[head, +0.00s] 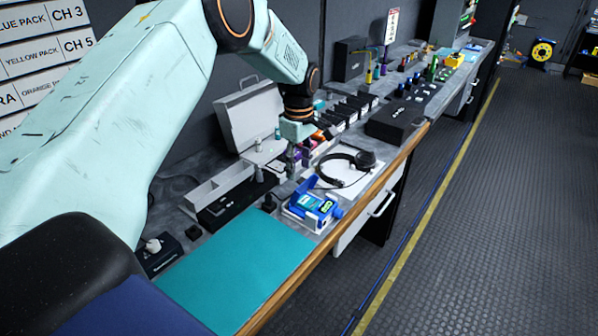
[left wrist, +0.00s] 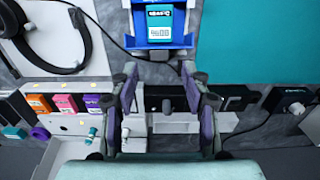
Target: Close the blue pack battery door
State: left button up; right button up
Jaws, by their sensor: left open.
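My right gripper is not in view.
A headset (head: 346,165) lies on white paper just beyond the pack. The teal mat (head: 238,262) is bare. An open grey case (head: 250,113) and a black strip unit (head: 233,202) stand behind. Coloured packs (left wrist: 67,103) sit in a row.

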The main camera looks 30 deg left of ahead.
aim_at(302, 189)
pick_arm(q)
notch_tip(302, 189, down, 2)
jog(key=shift+a, duration=0.1)
jog(key=shift+w+f, duration=0.15)
jog(key=shift+f, duration=0.1)
jog(key=shift+d, duration=0.2)
jog(key=shift+r, duration=0.1)
jog(key=shift+c, duration=0.5)
jog(key=shift+a, duration=0.15)
jog(key=c, duration=0.5)
grip_shut()
